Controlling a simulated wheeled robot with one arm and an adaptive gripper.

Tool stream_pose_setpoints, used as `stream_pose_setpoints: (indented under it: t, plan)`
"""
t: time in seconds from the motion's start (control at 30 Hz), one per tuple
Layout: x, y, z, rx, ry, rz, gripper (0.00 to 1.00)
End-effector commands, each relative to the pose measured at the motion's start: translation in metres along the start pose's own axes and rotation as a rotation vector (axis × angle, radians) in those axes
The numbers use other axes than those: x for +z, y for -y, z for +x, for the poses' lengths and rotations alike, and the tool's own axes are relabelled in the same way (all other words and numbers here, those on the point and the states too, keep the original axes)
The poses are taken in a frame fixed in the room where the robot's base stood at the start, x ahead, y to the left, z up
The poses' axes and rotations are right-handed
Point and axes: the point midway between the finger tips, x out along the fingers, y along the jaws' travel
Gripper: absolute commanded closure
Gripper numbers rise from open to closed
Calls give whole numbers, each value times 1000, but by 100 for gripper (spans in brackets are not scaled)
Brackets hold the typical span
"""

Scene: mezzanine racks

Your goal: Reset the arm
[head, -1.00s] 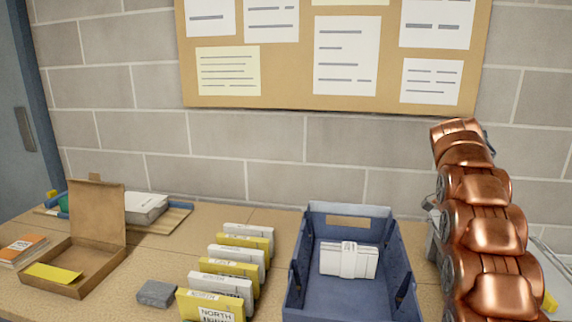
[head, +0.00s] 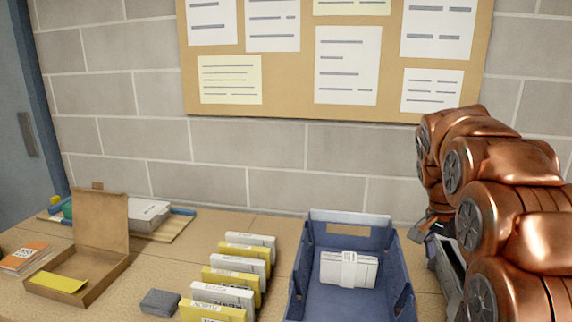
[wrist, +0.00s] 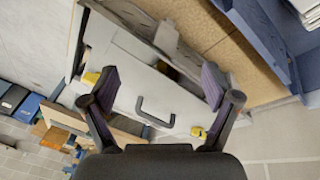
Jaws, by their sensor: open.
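My copper arm is on the right side of the head view, over the right end of the table. My gripper (wrist: 158,90) shows in the wrist view with its two dark fingers spread wide and nothing between them. Behind the fingers is a pale drawer or panel front with a dark handle (wrist: 155,113). In the head view the gripper's fingers are mostly hidden by the arm, near the table's right end.
A blue bin (head: 402,262) holding a white bundle (head: 348,268) stands just left of my arm. A row of yellow and white boxes (head: 238,275), a grey block (head: 160,302) and an open cardboard box (head: 103,225) lie further left. A pinboard (head: 285,104) hangs behind.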

Motion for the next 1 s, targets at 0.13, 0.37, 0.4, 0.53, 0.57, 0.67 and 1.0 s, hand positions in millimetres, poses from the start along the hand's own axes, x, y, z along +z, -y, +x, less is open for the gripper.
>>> stream_pose_setpoints:
  t: [0.13,0.37,0.4,0.53,0.57,0.67,1.0]
  plan:
    - [38,-20,-11,-14,29,-142,12]
    - [98,-52,-15,-42,74,-363,12]
    - [109,-59,-15,-47,83,-401,12]
    - [142,-79,-14,-69,105,-522,12]
    - [150,-83,-14,-76,108,-551,12]
    - [176,-100,-10,-91,129,-642,12]
    - [261,-161,9,-154,185,-944,12]
